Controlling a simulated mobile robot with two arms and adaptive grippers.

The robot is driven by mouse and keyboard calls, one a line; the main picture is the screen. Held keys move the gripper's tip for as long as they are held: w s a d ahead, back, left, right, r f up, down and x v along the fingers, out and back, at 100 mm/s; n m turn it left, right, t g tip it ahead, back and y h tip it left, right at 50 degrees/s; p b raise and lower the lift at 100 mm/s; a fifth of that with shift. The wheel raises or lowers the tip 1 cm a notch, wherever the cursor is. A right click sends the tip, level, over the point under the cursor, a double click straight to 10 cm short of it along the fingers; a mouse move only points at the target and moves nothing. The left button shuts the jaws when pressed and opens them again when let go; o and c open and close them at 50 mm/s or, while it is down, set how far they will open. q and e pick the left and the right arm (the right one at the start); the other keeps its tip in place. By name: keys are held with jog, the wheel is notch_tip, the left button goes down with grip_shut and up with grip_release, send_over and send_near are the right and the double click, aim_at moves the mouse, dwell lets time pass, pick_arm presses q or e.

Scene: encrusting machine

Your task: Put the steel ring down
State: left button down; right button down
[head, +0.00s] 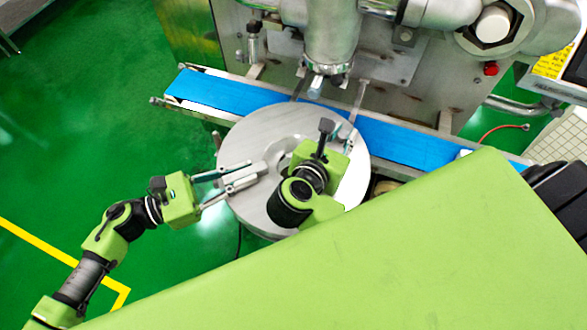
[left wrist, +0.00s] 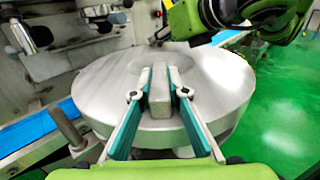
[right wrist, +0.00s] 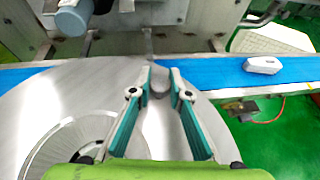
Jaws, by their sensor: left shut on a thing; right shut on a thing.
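The steel ring (head: 255,135) is a large, thick, brushed-metal disc with a recessed opening near its middle. It lies about level in front of the machine and overlaps the front edge of the blue belt. My left gripper (head: 252,172) is shut on a grey bar on the ring, clear in the left wrist view (left wrist: 158,85). My right gripper (head: 343,138) is shut on a small grey grip on the ring's far right side, also in the right wrist view (right wrist: 160,78). My right arm hides part of the opening. I cannot tell whether the ring rests on anything.
The blue belt (head: 405,142) runs behind the ring, with a white piece (right wrist: 262,65) on its right part. The machine's nozzle (head: 330,45) hangs just behind and above the ring. Green floor (head: 90,130) is open to the left.

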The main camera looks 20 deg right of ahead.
pick_arm(q)
jog(key=shift+f, duration=0.35)
pick_arm(e)
jog(key=shift+f, duration=0.4)
pick_arm(q)
jog(key=c, duration=2)
grip_release()
jog(key=shift+r, duration=0.15)
pick_arm(e)
jog(key=c, duration=1.9)
grip_release()
jog(key=shift+r, duration=0.2)
pick_arm(q)
jog(key=shift+o, duration=0.2)
jog(key=shift+a, duration=0.1)
pick_arm(e)
jog(key=shift+a, duration=0.15)
pick_arm(q)
jog(key=a, duration=1.2)
pick_arm(e)
jog(key=v, duration=1.1)
jog(key=shift+s+a+r, duration=0.25)
jog(key=shift+s, duration=0.05)
